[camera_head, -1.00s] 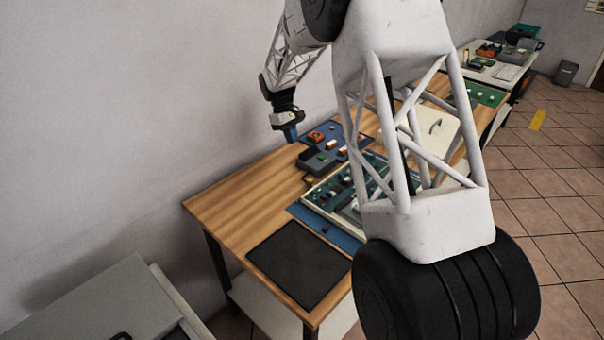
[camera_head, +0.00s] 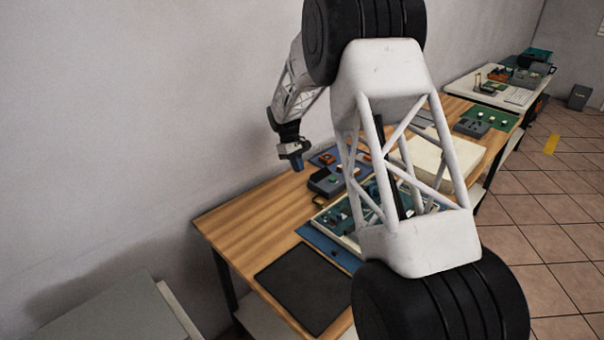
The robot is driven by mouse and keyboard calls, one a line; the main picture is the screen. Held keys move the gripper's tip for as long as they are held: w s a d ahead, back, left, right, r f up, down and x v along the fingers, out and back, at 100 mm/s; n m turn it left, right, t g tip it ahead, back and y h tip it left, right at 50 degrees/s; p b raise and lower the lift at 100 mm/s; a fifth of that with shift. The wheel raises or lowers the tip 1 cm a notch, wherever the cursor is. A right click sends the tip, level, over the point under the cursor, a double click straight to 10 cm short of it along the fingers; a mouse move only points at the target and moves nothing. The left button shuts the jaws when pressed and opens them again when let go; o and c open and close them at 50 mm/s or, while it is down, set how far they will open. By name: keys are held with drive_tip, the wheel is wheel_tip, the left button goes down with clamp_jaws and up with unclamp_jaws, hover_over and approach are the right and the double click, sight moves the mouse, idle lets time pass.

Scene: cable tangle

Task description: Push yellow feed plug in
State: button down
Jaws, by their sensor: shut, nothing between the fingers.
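My gripper (camera_head: 298,165) hangs pointing down above the far left side of the wooden table, close to the wall. Its fingers are shut with nothing between them. Right below and beside it are a dark grey box (camera_head: 322,184) and a blue mat (camera_head: 318,160) with small orange and dark parts. A framed tray with a green circuit board (camera_head: 340,212) lies nearer, partly hidden by my arm. I cannot make out a yellow feed plug or its socket; they are too small or hidden behind my arm.
A black mat (camera_head: 302,287) lies on the front of the wooden table (camera_head: 240,220). A cream panel (camera_head: 425,157) and a green board (camera_head: 487,121) lie farther back. A white table (camera_head: 490,88) with equipment stands beyond. The table's left part is clear.

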sight(319, 202)
drive_tip(key=x, duration=0.9)
drive_tip(key=shift+f, duration=0.1)
drive_tip(key=shift+s+d, duration=0.75)
drive_tip(key=shift+s, duration=0.05)
drive_tip(key=shift+s+d, duration=0.65)
drive_tip(key=shift+s, duration=0.05)
drive_tip(key=shift+d, duration=0.1)
drive_tip(key=shift+s+d, duration=0.7)
drive_tip(key=shift+s, duration=0.05)
drive_tip(key=shift+f, duration=0.1)
